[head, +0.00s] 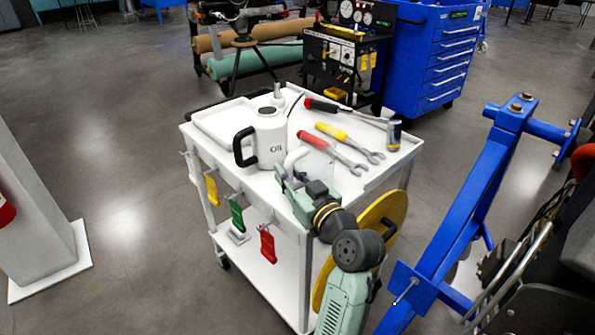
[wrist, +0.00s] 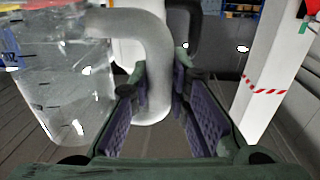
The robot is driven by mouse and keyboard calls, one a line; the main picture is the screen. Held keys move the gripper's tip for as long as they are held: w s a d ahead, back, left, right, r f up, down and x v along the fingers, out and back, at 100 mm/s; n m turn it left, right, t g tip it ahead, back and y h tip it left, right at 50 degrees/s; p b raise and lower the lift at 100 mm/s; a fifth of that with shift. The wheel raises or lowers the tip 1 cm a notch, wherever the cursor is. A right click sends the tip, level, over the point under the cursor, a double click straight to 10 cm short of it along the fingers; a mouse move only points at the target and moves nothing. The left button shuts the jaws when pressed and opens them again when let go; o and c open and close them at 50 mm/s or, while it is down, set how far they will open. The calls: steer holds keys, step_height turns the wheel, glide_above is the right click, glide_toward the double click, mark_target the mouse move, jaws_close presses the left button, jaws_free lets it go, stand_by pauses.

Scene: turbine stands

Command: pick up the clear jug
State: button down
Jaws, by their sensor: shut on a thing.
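The clear jug (head: 318,158) is at the near side of the white cart top, see-through and hard to make out in the head view. In the wrist view its clear, ribbed body (wrist: 62,90) is on the left, and its thick whitish handle (wrist: 152,60) curves down between the finger pads. My gripper (head: 287,180) is at the jug's handle side, and in the wrist view the fingers (wrist: 160,82) are shut on that handle. I cannot tell whether the jug's base touches the cart.
A white oil can (head: 270,135) with a black handle stands just behind the jug. Red and yellow wrenches (head: 345,138) and a small can (head: 393,135) lie or stand to the right. Coloured tags (head: 237,214) hang on the cart's side. A blue stand (head: 455,210) is at right.

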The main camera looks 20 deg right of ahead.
step_height(320, 180, up, 10)
steer(key=shift+f+b, duration=0.1)
steer(key=shift+b, duration=0.4)
steer(key=c, duration=2.1)
jaws_free()
jaws_close()
steer(key=shift+f, duration=0.1)
